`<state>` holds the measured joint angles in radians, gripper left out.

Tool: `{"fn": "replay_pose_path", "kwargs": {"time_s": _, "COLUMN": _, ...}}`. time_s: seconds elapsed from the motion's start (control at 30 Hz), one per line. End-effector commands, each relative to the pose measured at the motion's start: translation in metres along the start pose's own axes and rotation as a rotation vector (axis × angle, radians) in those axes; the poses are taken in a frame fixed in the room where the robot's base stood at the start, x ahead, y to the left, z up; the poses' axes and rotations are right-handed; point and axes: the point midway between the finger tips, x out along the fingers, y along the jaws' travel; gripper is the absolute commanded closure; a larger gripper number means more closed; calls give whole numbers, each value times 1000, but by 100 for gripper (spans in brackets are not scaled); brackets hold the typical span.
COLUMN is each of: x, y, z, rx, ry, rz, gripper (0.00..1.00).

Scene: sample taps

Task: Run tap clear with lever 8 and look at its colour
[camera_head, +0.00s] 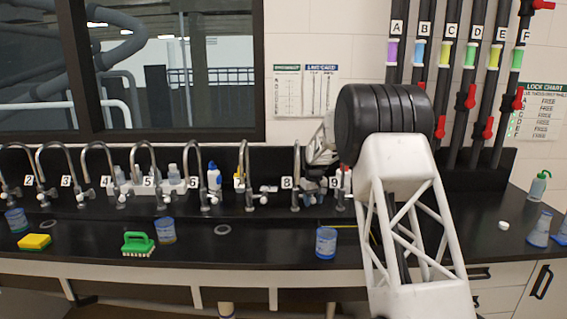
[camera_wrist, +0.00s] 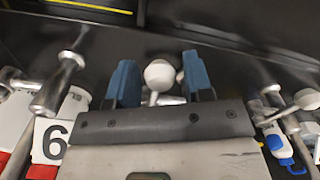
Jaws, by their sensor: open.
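Tap 8 (camera_head: 296,165) is a grey gooseneck on the black bench, beside its white number 8 label (camera_head: 287,183). My gripper (camera_head: 320,150) is just right of it, partly hidden by my arm. In the wrist view my gripper (camera_wrist: 160,82) is open, its two blue fingers on either side of a lever with a white ball knob (camera_wrist: 159,73). I cannot tell whether they touch it. The lever's own number is hidden there; the label at left (camera_wrist: 50,140) looks like a 6 or an upside-down 9. No water stream is visible.
Neighbouring tap 9 (camera_head: 342,160) is close on the right, and tap 6 (camera_head: 193,160) stands further left. A blue-labelled container (camera_head: 326,243) sits at the bench front. A green brush (camera_head: 138,245) and yellow sponge (camera_head: 34,241) lie left. A white-and-blue bottle (camera_wrist: 278,145) is behind.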

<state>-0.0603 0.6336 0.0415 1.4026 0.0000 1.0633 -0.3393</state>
Motion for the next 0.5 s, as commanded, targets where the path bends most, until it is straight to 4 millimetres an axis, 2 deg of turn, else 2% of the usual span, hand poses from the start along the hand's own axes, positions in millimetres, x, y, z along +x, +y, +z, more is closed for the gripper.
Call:
{"fn": "replay_pose_path", "kwargs": {"time_s": 0.27, "x": 0, "y": 1, "z": 0, "rx": 0, "ry": 0, "rz": 0, "gripper": 53}}
{"fn": "replay_pose_path", "kwargs": {"time_s": 0.5, "x": 0, "y": 13, "z": 0, "rx": 0, "ry": 0, "rz": 0, "gripper": 53}}
